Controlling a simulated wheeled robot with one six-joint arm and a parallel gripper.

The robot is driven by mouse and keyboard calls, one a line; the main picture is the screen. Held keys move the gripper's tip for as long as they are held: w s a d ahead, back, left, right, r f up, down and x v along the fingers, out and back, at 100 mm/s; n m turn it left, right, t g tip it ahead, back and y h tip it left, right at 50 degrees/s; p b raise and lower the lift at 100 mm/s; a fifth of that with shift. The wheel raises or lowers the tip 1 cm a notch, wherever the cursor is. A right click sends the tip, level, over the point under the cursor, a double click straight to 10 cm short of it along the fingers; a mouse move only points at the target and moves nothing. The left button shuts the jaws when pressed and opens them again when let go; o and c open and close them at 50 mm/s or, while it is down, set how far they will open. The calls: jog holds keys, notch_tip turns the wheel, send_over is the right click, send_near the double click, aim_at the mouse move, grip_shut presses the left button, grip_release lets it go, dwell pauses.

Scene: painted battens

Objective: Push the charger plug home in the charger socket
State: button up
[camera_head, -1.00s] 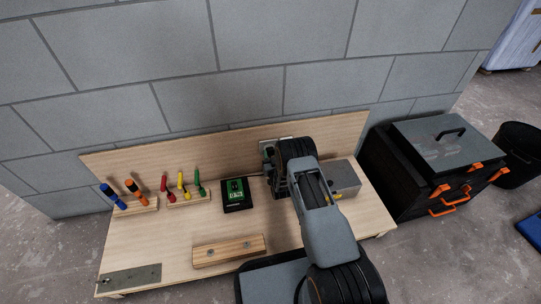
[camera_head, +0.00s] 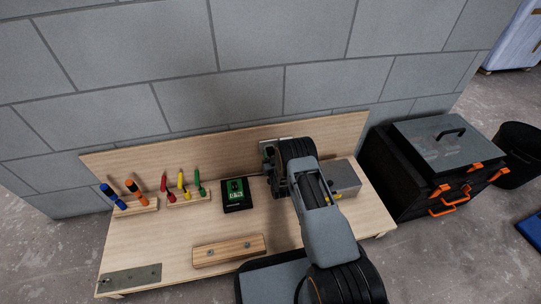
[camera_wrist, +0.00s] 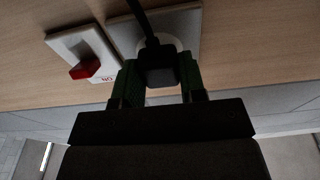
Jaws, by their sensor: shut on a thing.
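In the wrist view my gripper (camera_wrist: 160,88) has its two green fingers on either side of the black charger plug (camera_wrist: 161,70) and is shut on it. A black cord runs up from the plug. The plug is right in front of the charger socket (camera_wrist: 184,22), a pale square plate with a round face on the wooden backboard. How deep the plug sits in the socket cannot be told. In the head view my arm hides the plug and most of the socket; only a pale edge of a plate (camera_head: 268,147) shows beside my arm.
A white switch (camera_wrist: 84,54) with a red rocker is left of the socket in the wrist view. On the bench (camera_head: 160,235) are screwdriver racks (camera_head: 188,199), a black-and-green device (camera_head: 236,194), a wooden block (camera_head: 228,251) and a grey box (camera_head: 345,178). A black drawer cabinet (camera_head: 425,165) stands right.

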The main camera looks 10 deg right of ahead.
jog(key=shift+w, duration=0.4)
jog(key=o, duration=1)
jog(key=shift+c, duration=0.2)
jog(key=shift+s, duration=0.1)
jog(key=s+f+p, duration=0.1)
jog(key=s+p, duration=0.4)
jog(key=s, duration=0.8)
jog(key=shift+s+f, duration=0.3)
jog(key=shift+f, duration=0.05)
